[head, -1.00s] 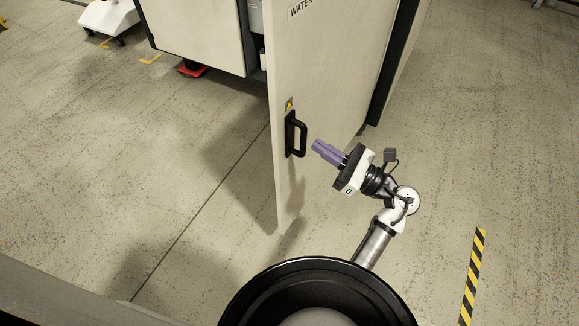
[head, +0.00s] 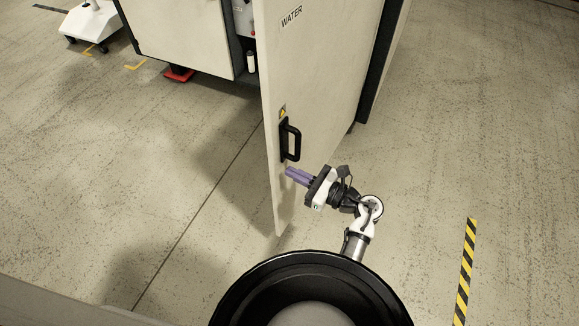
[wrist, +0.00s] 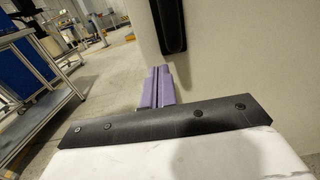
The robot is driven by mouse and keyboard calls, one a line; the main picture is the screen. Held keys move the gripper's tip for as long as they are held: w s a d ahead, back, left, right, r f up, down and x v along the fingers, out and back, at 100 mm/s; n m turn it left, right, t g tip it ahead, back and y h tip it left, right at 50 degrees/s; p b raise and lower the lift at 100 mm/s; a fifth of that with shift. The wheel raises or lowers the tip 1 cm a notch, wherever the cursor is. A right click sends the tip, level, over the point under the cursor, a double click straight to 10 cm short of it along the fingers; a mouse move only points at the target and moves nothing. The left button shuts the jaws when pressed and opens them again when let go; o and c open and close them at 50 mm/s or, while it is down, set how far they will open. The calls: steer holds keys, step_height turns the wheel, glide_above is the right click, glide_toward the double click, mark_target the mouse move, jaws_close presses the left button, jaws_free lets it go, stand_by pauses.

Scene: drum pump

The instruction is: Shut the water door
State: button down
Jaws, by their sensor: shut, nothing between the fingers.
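The water door (head: 318,75) is a tall cream panel labelled WATER, standing open out from its cabinet. Its black handle (head: 291,141) is on the outer face near the free edge. My gripper (head: 288,172), with purple fingers, is shut and empty, just below the handle and close to the door's face. I cannot tell whether the fingertips touch the door. In the wrist view the purple fingers (wrist: 157,86) point toward the door's edge, with the door (wrist: 240,60) filling the right side and the handle (wrist: 168,25) above.
The cabinet (head: 185,35) stands behind the door, with its inside partly visible past the door's edge. A red foot (head: 179,74) is under it. A white wheeled stand (head: 92,22) is at the far left. Black-yellow tape (head: 466,270) marks the right floor. A cart (wrist: 40,80) shows in the wrist view.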

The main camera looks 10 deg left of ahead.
steer(key=shift+x, duration=1.05)
steer(key=shift+a, duration=0.1)
